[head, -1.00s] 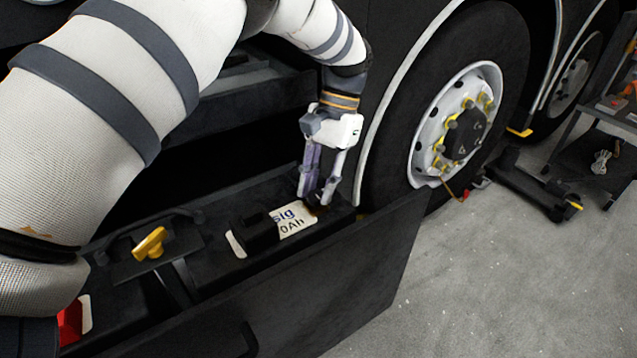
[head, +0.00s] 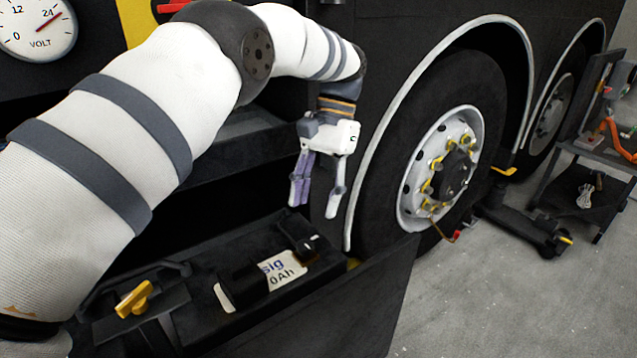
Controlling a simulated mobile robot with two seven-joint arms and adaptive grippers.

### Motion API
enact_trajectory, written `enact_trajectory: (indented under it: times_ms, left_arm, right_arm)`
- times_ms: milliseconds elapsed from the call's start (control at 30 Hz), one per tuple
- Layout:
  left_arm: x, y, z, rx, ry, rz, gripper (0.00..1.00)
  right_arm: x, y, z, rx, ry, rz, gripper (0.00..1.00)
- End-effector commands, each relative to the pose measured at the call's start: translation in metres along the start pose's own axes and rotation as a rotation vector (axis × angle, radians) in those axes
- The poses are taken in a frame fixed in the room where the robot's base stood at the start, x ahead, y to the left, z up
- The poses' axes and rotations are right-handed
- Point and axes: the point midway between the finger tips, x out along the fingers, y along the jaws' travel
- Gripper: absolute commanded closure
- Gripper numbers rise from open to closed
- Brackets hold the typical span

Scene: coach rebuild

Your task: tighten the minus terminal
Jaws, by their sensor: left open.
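The battery (head: 290,270) lies in an open black tray at the bus's side, with a white label partly reading "sig" and "0Ah". At its far right end is a dark terminal clamp (head: 300,236) with a small bright spot, which I take for the minus terminal. How tight it is cannot be seen. My left gripper (head: 315,204) points down above this clamp, open and empty, with clear space between its fingertips and the clamp. My right gripper is not in view.
A black block (head: 240,284) sits across the label. A yellow handle (head: 135,300) stands on a dark plate to the left. The tray's front panel (head: 370,300) rises at the near side. A wheel (head: 440,170) is close right of the gripper.

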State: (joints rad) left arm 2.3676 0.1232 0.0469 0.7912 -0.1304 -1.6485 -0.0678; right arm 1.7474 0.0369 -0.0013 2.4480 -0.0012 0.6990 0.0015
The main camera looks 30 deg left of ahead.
Motion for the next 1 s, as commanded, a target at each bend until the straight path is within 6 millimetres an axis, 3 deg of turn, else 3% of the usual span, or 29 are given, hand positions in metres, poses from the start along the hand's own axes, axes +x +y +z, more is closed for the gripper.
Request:
enact_trajectory:
  times_ms: [100, 300, 1000]
  left_arm:
    - [-0.023, 0.0, -0.002, -0.001, -0.001, -0.002, 0.54]
    - [-0.041, 0.0, -0.002, 0.0, -0.004, -0.001, 0.54]
    - [-0.047, 0.001, 0.001, 0.001, -0.004, 0.0, 0.54]
  right_arm:
    - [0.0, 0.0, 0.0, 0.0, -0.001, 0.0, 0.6]
    - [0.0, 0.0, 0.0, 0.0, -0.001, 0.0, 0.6]
    - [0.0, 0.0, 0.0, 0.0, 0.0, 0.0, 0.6]
